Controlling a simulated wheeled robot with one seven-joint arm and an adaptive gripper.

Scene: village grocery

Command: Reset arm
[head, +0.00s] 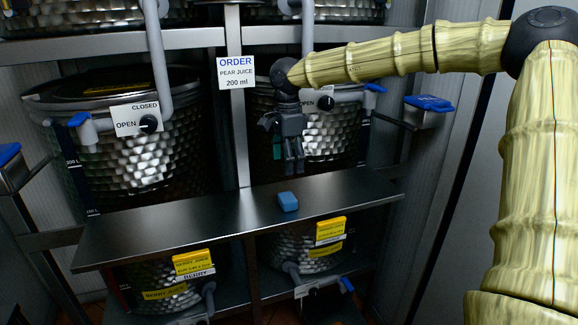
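My arm reaches in from the right with a bamboo-like surface. My gripper (292,168) points down in front of the right-hand upper metal tank (337,143). Its fingertips hang above the steel shelf (190,225). The gripper is small and dark here, and I cannot tell whether its fingers are apart or together. I see no object clearly held in it. A small blue block (288,201) lies on the shelf just below the fingertips, with a visible gap between them.
A left tank (140,165) has a tap and an OPEN/CLOSED plate (136,118). An order sign (236,73) reading pear juice, 200 ml hangs on the middle post. Lower tanks carry yellow labels (194,263). Blue-topped boxes (428,104) sit at the sides. Most of the shelf is clear.

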